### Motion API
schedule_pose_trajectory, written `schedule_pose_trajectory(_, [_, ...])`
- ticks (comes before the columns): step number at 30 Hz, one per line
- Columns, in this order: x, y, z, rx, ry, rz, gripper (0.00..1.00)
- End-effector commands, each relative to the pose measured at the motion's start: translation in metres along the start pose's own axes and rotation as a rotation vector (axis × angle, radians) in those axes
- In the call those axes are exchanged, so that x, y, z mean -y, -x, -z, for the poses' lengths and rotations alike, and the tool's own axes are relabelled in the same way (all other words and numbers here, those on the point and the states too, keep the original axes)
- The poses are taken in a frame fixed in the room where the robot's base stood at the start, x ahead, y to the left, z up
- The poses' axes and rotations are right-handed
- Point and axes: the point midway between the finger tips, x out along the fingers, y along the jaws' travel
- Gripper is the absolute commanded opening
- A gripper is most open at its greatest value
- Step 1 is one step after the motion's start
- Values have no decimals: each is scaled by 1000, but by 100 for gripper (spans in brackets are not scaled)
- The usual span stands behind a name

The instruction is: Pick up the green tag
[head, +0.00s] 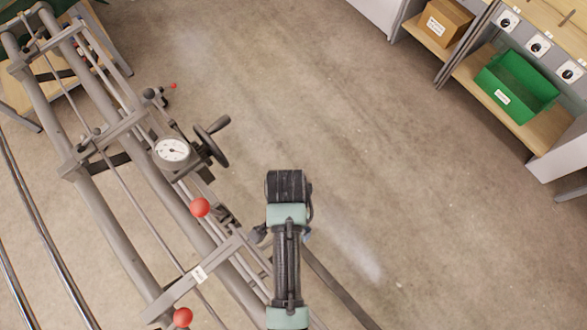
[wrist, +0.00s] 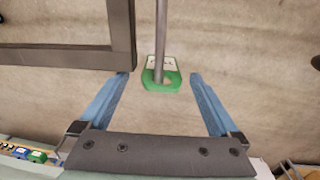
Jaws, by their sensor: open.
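The green tag (wrist: 161,83) shows in the wrist view, just beyond and between the fingertips. It is a small green piece with a white label, and a grey rod runs down over its middle, hiding part of it. My gripper (wrist: 160,85) has two blue fingers spread wide, with nothing between them touching either finger. In the head view my arm reaches up from the bottom middle; its fingers and the green tag cannot be made out there.
A dark frame bar (wrist: 122,40) lies close to the left finger in the wrist view. In the head view a grey metal frame with a dial (head: 171,152), a handwheel (head: 212,141) and red knobs (head: 199,207) stands left. A shelf with a green bin (head: 517,85) is upper right; open floor lies between.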

Motion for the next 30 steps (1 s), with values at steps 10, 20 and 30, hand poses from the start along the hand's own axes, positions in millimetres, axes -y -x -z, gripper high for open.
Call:
schedule_pose_trajectory(10, [1, -31, -1, 0, 1, 0, 98])
schedule_pose_trajectory(20, [2, -62, -1, -2, 0, 4, 98])
schedule_pose_trajectory(30, [2, -62, -1, -2, 0, 4, 70])
